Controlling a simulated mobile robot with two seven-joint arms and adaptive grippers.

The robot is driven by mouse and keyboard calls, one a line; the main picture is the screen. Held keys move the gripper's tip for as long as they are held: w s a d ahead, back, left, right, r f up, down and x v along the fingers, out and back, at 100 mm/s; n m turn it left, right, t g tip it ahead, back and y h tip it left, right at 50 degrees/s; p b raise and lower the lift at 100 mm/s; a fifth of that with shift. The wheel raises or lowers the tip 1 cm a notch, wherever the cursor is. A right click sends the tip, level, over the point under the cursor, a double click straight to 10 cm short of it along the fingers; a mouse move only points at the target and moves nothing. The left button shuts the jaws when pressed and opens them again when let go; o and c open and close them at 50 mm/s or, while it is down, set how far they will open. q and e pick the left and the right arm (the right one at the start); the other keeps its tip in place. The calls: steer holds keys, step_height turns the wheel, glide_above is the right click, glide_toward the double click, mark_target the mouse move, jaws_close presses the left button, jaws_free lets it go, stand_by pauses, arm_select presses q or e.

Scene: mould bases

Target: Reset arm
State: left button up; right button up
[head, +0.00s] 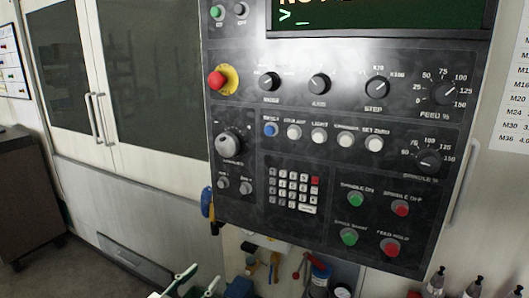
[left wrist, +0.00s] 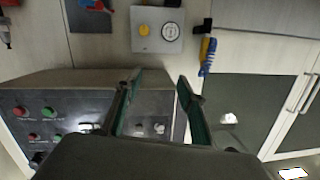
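My left gripper (head: 200,278) shows at the bottom edge of the head view, with only its fingertips in the picture. In the left wrist view my left gripper (left wrist: 160,82) has its two dark green fingers spread apart, with nothing between them. It is in front of the machine, below the control panel (head: 330,165) in the head picture. My right gripper is in neither view.
A red stop button (head: 217,81) on a yellow collar sits at the panel's upper left. White machine doors (head: 150,100) with long handles stand at left. Several dark bottles (head: 437,281) stand at bottom right. A blue and yellow tool (head: 207,203) hangs beside the panel.

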arm_select(q)
steer(key=s+a+f+n+g+y, duration=0.1)
steer(key=s+a+f+g+y, duration=0.1)
steer(key=s+f, duration=1)
steer(key=s+a+f+n+g+y, duration=0.1)
steer(key=s+a+f, duration=0.3)
steer(key=s+f, duration=0.7)
step_height(320, 180, down, 6)
steer(key=shift+s+a+f+g+y, duration=0.2)
steer(key=shift+s+g+y, duration=0.3)
steer(key=shift+g, duration=0.4)
steer(key=shift+w+r, duration=0.1)
steer(key=shift+w, duration=0.05)
